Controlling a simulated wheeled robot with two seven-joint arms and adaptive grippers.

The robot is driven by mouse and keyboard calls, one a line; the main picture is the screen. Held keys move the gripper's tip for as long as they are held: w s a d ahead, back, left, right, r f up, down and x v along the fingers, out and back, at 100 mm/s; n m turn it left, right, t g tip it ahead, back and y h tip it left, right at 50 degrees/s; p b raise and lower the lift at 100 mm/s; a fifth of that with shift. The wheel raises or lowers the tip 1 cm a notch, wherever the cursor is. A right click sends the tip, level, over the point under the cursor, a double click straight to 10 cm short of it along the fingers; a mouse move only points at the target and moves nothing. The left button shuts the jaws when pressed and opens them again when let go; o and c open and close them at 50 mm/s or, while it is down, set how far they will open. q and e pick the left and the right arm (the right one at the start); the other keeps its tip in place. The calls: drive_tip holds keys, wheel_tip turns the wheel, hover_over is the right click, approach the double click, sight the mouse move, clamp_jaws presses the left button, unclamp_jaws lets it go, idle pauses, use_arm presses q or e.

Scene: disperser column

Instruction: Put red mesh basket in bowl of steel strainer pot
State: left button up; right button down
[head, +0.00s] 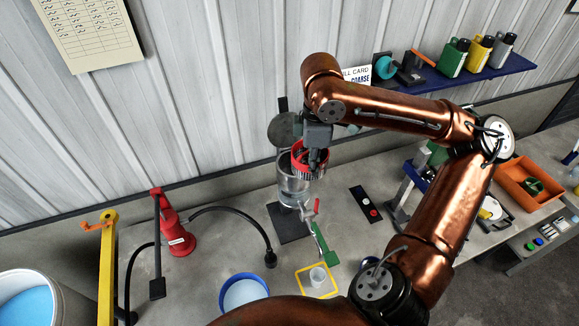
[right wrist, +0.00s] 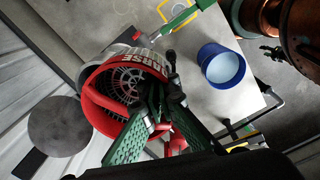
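The red mesh basket (head: 301,158) is at the mouth of the steel strainer pot (head: 293,189) in the head view, seeming slightly tilted. In the right wrist view the red basket (right wrist: 92,101) shows its rim and dark mesh floor, with the pot's steel wall (right wrist: 97,62) behind it. My right gripper (head: 314,168) is at the basket's right side; its green-padded fingers (right wrist: 155,110) reach the basket rim and seem closed on it. How deep the basket sits in the bowl is hidden. My left gripper is not in view.
A round grey lid (head: 285,128) stands behind the pot. A red-handled valve (head: 312,209) juts from its front. A blue-rimmed tub (head: 244,290), yellow frame (head: 302,282) and red pump (head: 178,237) stand on the bench. An orange bin (head: 524,182) is at right.

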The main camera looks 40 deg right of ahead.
sight(305, 158)
drive_tip(key=w+d+f, duration=0.1)
drive_tip(key=w, duration=0.1)
drive_tip(key=w+f+p, duration=0.1)
drive_tip(key=w, duration=0.1)
drive_tip(key=w+d+f, duration=0.1)
drive_tip(key=w, duration=0.1)
drive_tip(key=shift+d+p, duration=0.35)
drive_tip(key=shift+p, duration=0.05)
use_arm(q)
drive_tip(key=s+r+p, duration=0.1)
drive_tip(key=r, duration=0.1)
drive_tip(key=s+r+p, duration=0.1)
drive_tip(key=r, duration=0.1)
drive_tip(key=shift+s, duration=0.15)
use_arm(e)
drive_tip(key=w+d+f, duration=0.1)
drive_tip(key=w+f, duration=0.4)
drive_tip(key=f, duration=0.4)
drive_tip(key=shift+w+d+f, duration=0.2)
drive_tip(key=shift+d+f, duration=0.05)
drive_tip(key=shift+d, duration=0.15)
use_arm(q)
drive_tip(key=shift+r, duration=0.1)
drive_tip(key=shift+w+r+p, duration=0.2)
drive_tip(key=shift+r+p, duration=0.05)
drive_tip(key=shift+p, duration=0.15)
use_arm(e)
drive_tip(key=shift+f, duration=0.35)
